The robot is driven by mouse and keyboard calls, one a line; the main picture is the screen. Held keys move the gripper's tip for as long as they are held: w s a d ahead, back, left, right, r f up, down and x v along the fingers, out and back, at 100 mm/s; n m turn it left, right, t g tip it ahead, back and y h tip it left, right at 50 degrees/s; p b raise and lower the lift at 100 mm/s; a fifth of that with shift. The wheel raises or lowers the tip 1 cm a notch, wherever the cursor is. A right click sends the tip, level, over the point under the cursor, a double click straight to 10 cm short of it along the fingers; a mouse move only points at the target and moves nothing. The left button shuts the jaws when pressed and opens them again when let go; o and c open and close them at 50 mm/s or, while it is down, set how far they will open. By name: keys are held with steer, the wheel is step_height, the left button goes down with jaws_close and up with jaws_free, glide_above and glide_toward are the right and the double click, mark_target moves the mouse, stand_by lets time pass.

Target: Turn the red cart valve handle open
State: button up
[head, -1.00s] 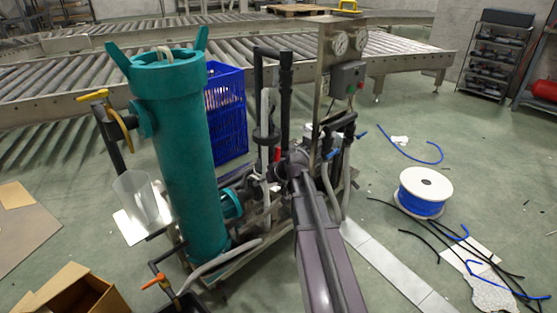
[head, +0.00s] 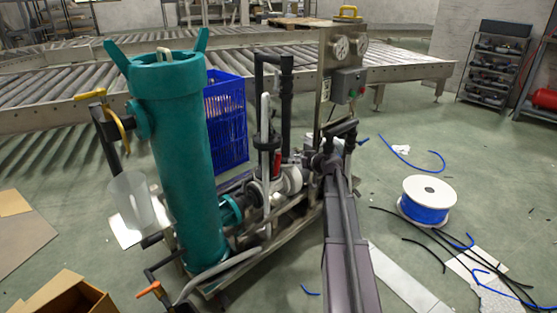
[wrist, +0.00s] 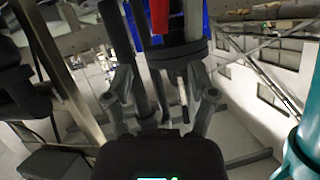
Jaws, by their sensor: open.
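The red valve handle (head: 277,163) stands upright on the pipework of the cart, between the black vertical pipe and the pale pump parts. It also shows in the wrist view as a red bar (wrist: 159,15) at the top edge, cut off by the frame. My gripper (wrist: 160,82) is open, its two fingers spread on either side of the view's middle. Dark pipework with a round black collar (wrist: 178,52) lies beyond the fingertips, below the red bar. The red handle is not between the fingers.
A teal filter vessel (head: 180,160) with a yellow handle (head: 92,95) stands left on the cart. A gauge panel (head: 341,75) rises behind my arm. A blue crate (head: 228,120) stands behind. A blue hose spool (head: 426,205) and loose hoses lie on the floor at right.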

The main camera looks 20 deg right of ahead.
mark_target(280, 159)
steer(key=b+x, duration=0.4)
steer(key=x, duration=0.8)
steer(key=shift+b, duration=0.35)
steer(key=shift+x, duration=0.9)
steer(key=shift+a, duration=0.1)
jaws_close()
